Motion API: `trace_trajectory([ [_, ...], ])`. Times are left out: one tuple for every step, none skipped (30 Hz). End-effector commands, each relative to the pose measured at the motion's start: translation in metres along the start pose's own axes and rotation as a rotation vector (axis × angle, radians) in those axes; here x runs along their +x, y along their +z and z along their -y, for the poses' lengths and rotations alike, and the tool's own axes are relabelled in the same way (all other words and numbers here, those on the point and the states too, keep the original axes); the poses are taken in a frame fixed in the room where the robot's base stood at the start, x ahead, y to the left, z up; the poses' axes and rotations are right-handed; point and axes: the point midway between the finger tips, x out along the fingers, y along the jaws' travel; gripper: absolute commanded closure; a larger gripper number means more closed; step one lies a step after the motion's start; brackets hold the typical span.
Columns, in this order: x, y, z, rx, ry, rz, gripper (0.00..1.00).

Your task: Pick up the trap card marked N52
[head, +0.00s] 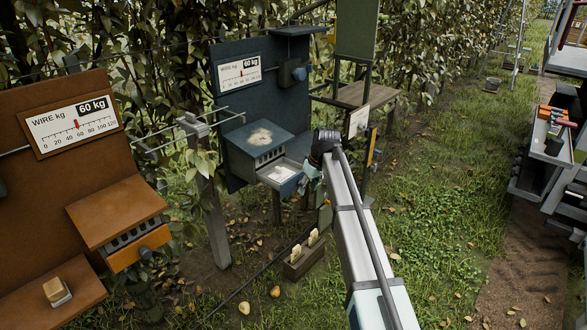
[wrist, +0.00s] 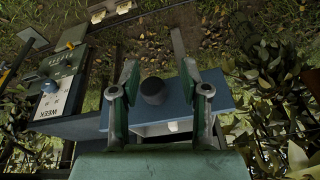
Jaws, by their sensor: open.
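The marking N52 cannot be read in either view. A pulled-out drawer (head: 283,183) of the blue-grey box (head: 258,138) holds a pale, card-like piece (head: 281,173), with no legible mark. The wrist view shows a small white piece (wrist: 172,127) in the drawer, partly hidden by my gripper. My gripper (head: 309,173) is by the drawer's front right end. In the wrist view my gripper (wrist: 159,72) is open, its two fingers on either side of the drawer's dark round knob (wrist: 152,91). I cannot tell whether they touch it.
A wooden block (head: 302,259) with two cream tags stands on the ground below. An orange-brown board (head: 50,190) with its own shut drawer (head: 140,248) is at left. Posts, wires and foliage crowd the back. The grass strip (head: 445,190) at right is mostly clear.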

Motion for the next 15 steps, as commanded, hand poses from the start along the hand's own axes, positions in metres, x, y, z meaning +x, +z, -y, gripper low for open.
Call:
trace_trajectory([
  [-0.025,-0.025,-0.001,-0.026,0.004,-0.022,0.54],
  [-0.035,-0.042,0.000,-0.051,0.000,-0.031,0.54],
  [-0.050,-0.059,0.001,-0.081,-0.002,-0.043,0.54],
  [-0.061,-0.071,0.003,-0.101,-0.004,-0.051,0.54],
  [-0.072,-0.082,0.004,-0.121,-0.006,-0.059,0.54],
  [-0.086,-0.094,0.006,-0.145,-0.009,-0.069,0.54],
  [-0.096,-0.103,0.008,-0.162,-0.009,-0.077,0.54],
  [-0.104,-0.111,0.010,-0.178,-0.010,-0.082,0.54],
  [-0.114,-0.120,0.012,-0.195,-0.011,-0.090,0.54],
  [-0.121,-0.125,0.013,-0.207,-0.012,-0.094,0.54],
  [-0.126,-0.129,0.015,-0.217,-0.013,-0.097,0.54],
  [-0.131,-0.133,0.016,-0.227,-0.014,-0.100,0.54],
  [-0.133,-0.135,0.018,-0.232,-0.015,-0.102,0.54],
  [-0.134,-0.137,0.018,-0.236,-0.015,-0.103,0.54],
  [-0.133,-0.138,0.019,-0.239,-0.016,-0.104,0.54],
])
